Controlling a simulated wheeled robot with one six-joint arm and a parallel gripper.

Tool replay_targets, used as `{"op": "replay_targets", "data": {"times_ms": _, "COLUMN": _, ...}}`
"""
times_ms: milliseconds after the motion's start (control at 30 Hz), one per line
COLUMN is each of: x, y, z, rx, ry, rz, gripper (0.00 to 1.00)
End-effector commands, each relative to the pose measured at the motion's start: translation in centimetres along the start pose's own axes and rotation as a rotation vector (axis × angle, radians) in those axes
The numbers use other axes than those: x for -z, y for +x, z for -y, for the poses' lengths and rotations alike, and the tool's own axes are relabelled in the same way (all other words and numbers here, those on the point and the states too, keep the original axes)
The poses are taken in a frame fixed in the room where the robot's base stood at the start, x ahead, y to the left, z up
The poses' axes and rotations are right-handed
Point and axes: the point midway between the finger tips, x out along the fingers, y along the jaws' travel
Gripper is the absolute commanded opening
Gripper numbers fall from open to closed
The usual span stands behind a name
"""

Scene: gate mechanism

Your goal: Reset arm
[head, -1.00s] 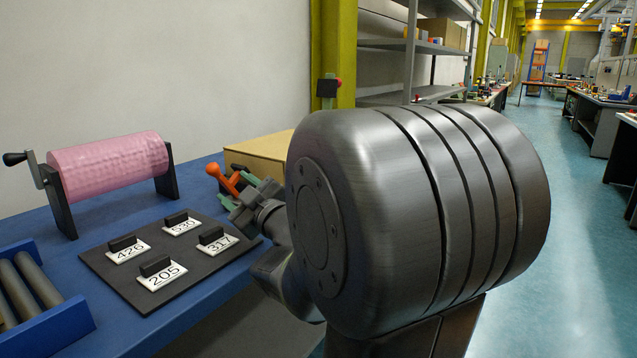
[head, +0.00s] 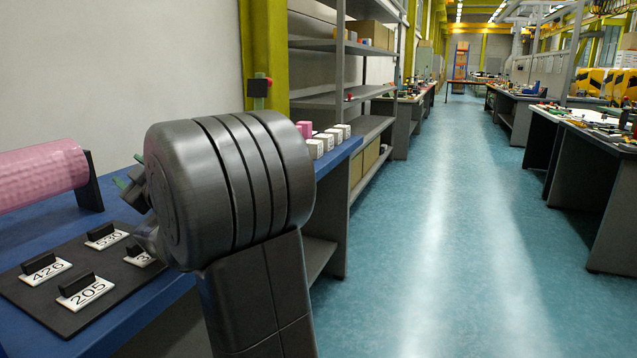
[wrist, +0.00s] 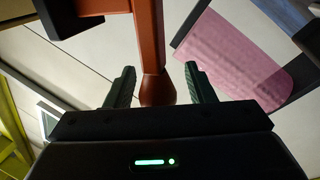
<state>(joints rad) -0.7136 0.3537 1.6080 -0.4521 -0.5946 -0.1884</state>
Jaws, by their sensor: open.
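My gripper (head: 130,182) is over the blue bench, mostly hidden behind my own arm in the head view. In the wrist view my gripper (wrist: 160,86) is open, with one dark green finger on each side of an orange-red bar (wrist: 148,45) with a rounded end. The bar appears between the fingers, with gaps on both sides. I cannot tell how deep it sits between them. The bar is hidden in the head view.
A pink roller (head: 40,180) stands on the blue bench, left of my arm; it also shows in the wrist view (wrist: 228,60). A black plate (head: 107,290) with numbered tags lies in front. White blocks (head: 325,142) are behind my arm.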

Motion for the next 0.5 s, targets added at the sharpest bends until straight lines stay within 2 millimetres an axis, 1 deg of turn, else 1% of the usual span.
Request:
{"op": "replay_targets", "data": {"times_ms": 367, "x": 0.02, "y": 0.12, "z": -0.04, "rx": 0.0, "ry": 0.003, "rz": 0.001, "gripper": 0.49}}
{"op": "replay_targets", "data": {"times_ms": 500, "x": 0.01, "y": -0.45, "z": -0.02, "rx": 0.0, "ry": 0.001, "rz": 0.001, "gripper": 0.49}}
